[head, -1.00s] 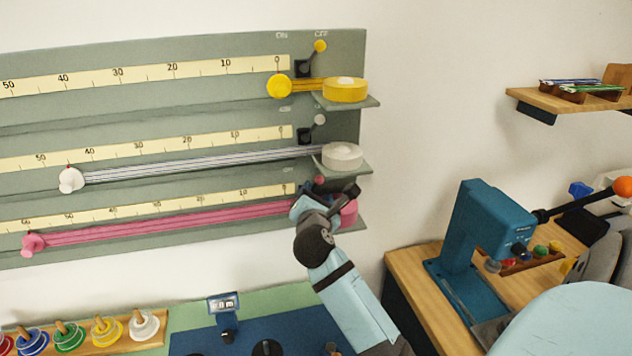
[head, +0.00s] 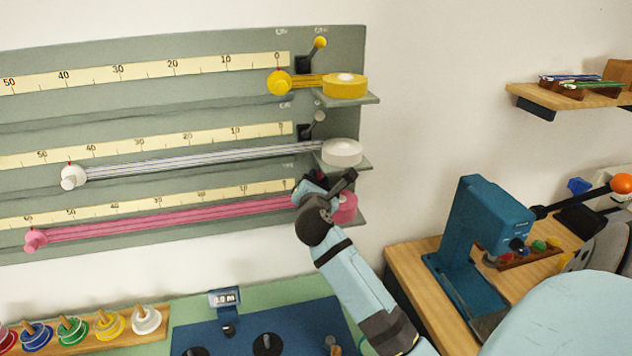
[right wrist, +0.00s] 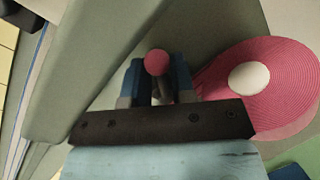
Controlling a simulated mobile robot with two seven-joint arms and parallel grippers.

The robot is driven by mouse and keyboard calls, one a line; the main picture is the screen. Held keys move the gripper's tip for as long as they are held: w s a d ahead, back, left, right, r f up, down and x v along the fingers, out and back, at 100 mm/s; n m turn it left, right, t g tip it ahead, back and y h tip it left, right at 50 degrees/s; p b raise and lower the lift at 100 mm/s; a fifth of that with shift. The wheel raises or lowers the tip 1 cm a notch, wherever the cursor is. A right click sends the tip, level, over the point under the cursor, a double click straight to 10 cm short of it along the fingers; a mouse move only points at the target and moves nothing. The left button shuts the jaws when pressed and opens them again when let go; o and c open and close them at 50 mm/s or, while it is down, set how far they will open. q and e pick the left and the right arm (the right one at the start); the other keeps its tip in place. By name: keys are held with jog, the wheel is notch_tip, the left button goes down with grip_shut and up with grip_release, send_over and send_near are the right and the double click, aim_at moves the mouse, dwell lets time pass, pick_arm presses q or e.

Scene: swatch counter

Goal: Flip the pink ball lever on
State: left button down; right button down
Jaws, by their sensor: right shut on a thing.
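The pink ball lever shows in the right wrist view as a pink ball (right wrist: 157,62) on a short dark stem. It stands between the two blue fingers of my right gripper (right wrist: 156,82), which are shut on it. In the head view my right gripper (head: 312,190) is at the right end of the bottom pink row and hides most of this lever, so I cannot tell which way it leans. The pink ribbon roll (head: 346,207) is just right of the gripper; it also shows in the right wrist view (right wrist: 285,85). My left gripper is not in view.
Above are a grey ball lever (head: 319,117) and a yellow ball lever (head: 320,42), both leaning right, with a white roll (head: 342,152) and yellow roll (head: 345,87) on small shelves. A blue press (head: 485,225) stands on the wooden table at right.

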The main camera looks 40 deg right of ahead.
aim_at(296, 172)
jog(key=n+p, duration=0.1)
jog(key=n, duration=0.1)
jog(key=a+n+t, duration=0.1)
jog(key=n, duration=0.2)
jog(key=w+a+n+p, duration=0.1)
jog(key=n, duration=0.1)
jog(key=shift+r+t+h+p, duration=0.3)
jog(key=shift+t+p, duration=0.05)
jog(key=shift+t, duration=0.05)
jog(key=n, duration=0.1)
jog(key=n+p, duration=0.1)
jog(key=n, duration=0.1)
jog(key=a+n+t, duration=0.1)
jog(key=shift+w+f+n, duration=0.1)
jog(key=shift+w+n, duration=0.2)
jog(key=shift+w+a+f+n+t+y+p, duration=0.2)
jog(key=shift+n+t+y+p, duration=0.25)
jog(key=shift+n, duration=0.6)
jog(key=shift+w+a+f+n+t+y+p, duration=0.15)
jog(key=shift+n+t+y+p, duration=0.25)
jog(key=shift+n, duration=0.65)
jog(key=shift+s, duration=0.1)
jog(key=c, duration=1)
grip_release()
